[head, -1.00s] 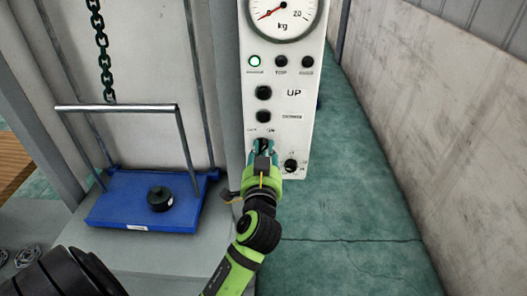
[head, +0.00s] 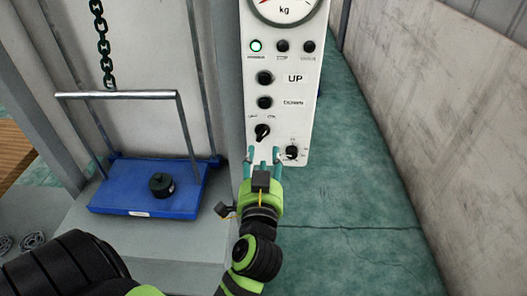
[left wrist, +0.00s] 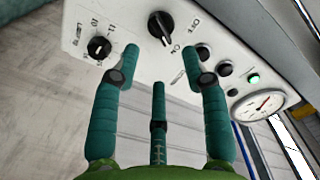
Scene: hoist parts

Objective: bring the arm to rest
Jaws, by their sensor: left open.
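My left gripper (head: 262,156) is open and empty, just in front of the lower part of the white control panel (head: 299,122). In the left wrist view its teal fingers (left wrist: 158,75) are spread, with nothing between them. A black rotary switch (head: 262,132) sits just above the fingers in the head view, and it also shows in the left wrist view (left wrist: 161,27), apart from the fingertips. A smaller black knob (head: 292,152) is to the right of the fingers. My right gripper is not in view.
The panel carries black buttons (head: 264,78), a lit green lamp (head: 256,46) and a dial gauge (left wrist: 257,106).

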